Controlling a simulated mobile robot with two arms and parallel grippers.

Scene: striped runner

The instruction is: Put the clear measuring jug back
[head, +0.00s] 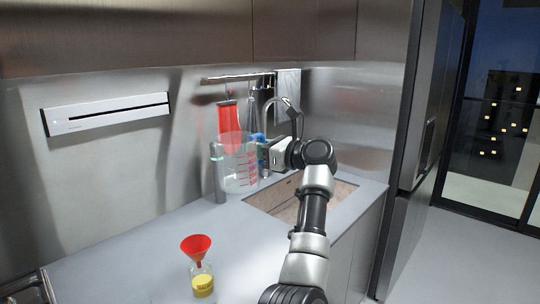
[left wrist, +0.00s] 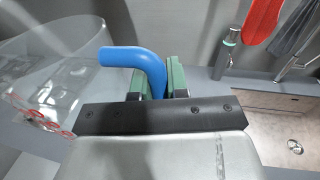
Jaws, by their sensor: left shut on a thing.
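The clear measuring jug (head: 240,172) has red markings and stands upright in the head view, over the counter just left of the sink. My left gripper (head: 264,155) is at its right side. In the left wrist view the gripper (left wrist: 158,85) has its green-padded fingers shut on the jug's blue handle (left wrist: 130,57). The jug's clear body (left wrist: 50,70) is to the left of the fingers there. I cannot tell whether the jug's base touches the counter. My right gripper is not in view.
A grey cylinder with a green ring (head: 219,180) stands close beside the jug. The sink (head: 285,200) is to the right. A red funnel (head: 196,245) sits on a yellow-labelled bottle (head: 203,284) in front. A rail (head: 238,77) with hanging utensils is behind. The counter's left part is clear.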

